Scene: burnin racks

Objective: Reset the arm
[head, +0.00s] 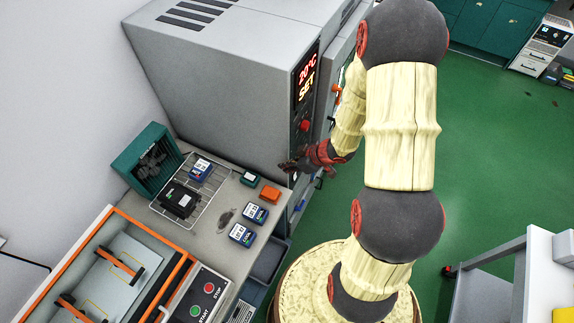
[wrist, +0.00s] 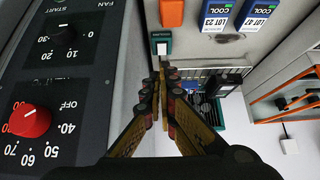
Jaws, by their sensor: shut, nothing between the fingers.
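My arm rises in front of the head camera, bent at its upper joint and reaching back down to the left. My gripper (head: 300,160) is beside the front of the grey oven (head: 220,70), near its control panel and above the bench edge. In the wrist view my gripper (wrist: 160,70) has its fingers together with nothing between them. The oven's control panel (wrist: 80,75), with a red knob (wrist: 30,120) and a black knob (wrist: 62,34), fills the left of that view. I cannot tell whether the gripper touches the panel.
A bench (head: 225,188) holds a wire rack (head: 208,208), a green box (head: 150,158), several small labelled devices and an orange block (head: 270,192). An open orange-rimmed case (head: 165,245) and a start/stop box (head: 205,292) are nearer. A grey cart (head: 495,275) stands right; green floor (head: 480,150) is clear between.

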